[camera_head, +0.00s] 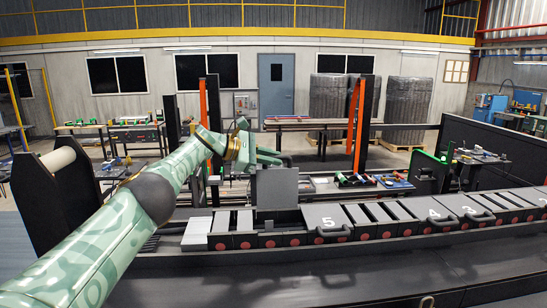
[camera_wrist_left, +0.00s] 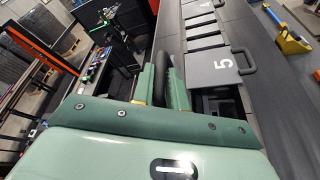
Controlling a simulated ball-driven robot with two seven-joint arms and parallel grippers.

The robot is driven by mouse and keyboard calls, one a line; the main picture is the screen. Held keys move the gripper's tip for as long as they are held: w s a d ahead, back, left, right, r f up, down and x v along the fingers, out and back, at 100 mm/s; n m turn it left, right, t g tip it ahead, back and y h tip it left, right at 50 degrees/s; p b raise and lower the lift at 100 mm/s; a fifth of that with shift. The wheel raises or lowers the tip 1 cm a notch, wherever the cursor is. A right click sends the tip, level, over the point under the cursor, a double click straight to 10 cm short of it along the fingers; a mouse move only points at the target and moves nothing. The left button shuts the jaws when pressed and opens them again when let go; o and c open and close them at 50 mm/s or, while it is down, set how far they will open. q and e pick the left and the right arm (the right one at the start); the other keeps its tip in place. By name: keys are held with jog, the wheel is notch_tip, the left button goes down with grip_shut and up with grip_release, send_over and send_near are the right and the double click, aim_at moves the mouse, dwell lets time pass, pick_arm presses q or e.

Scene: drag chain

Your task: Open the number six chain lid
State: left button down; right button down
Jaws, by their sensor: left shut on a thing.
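A grey lid (camera_head: 277,188) stands upright on the chain, just left of the lid marked 5 (camera_head: 325,220). Its number does not show. My left gripper (camera_head: 276,158) is behind the top of this raised lid. In the left wrist view my left gripper (camera_wrist_left: 163,88) is shut on a black handle (camera_wrist_left: 163,68) between its two green fingers. The lid marked 5 (camera_wrist_left: 220,62) lies flat there, with a dark open compartment (camera_wrist_left: 216,106) next to it. My right gripper is in neither view.
The chain (camera_head: 243,241) runs left to right, with flat lids marked 4 (camera_head: 433,212) and 3 (camera_head: 470,208). Orange-faced posts (camera_head: 356,120) and a work table (camera_head: 322,125) stand behind. The dark surface (camera_head: 300,270) in front of the chain is mostly clear.

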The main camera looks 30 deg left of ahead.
pick_arm(q)
jog(key=shift+f, duration=0.4)
jog(key=c, duration=1.4)
grip_release()
jog(key=shift+c, duration=0.2)
jog(key=shift+w+a, duration=0.1)
jog(key=shift+a, duration=0.05)
jog(key=shift+s+a+r+b, duration=0.1)
jog(key=shift+s+a+b, duration=0.2)
jog(key=shift+b, duration=0.15)
jog(key=b+v, duration=0.4)
jog(key=v, duration=1.1)
jog(key=shift+s+r, duration=0.15)
jog(key=shift+r, duration=0.25)
jog(key=shift+f, duration=0.15)
